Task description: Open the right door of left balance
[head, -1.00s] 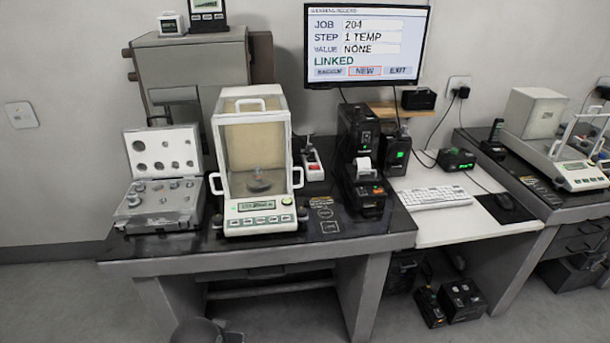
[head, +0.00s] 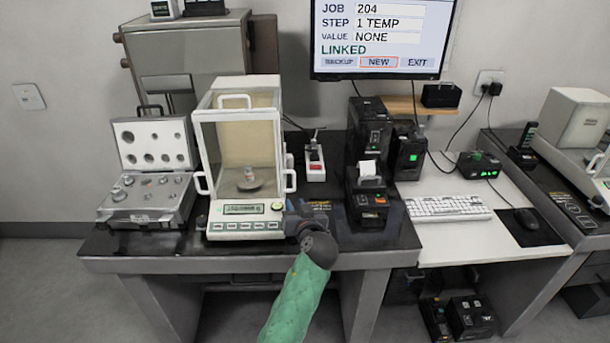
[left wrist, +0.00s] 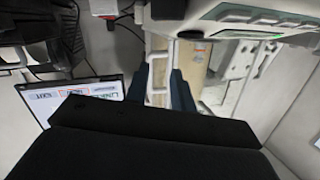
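The left balance (head: 243,208) stands on the dark table in the head view, with a glass draft shield and a small weight on its pan (head: 249,185). Its right door has a white handle (head: 291,181) on the right side, and the door looks shut. My left gripper (head: 297,207) is low at the balance's front right corner, just below and in front of that handle. In the left wrist view its two dark fingers (left wrist: 158,88) are apart, with a white handle (left wrist: 158,58) showing between them. I cannot tell whether they touch it. My right gripper is not in view.
An open weight case (head: 150,215) stands close on the left. The gap between balance and printer is narrow.

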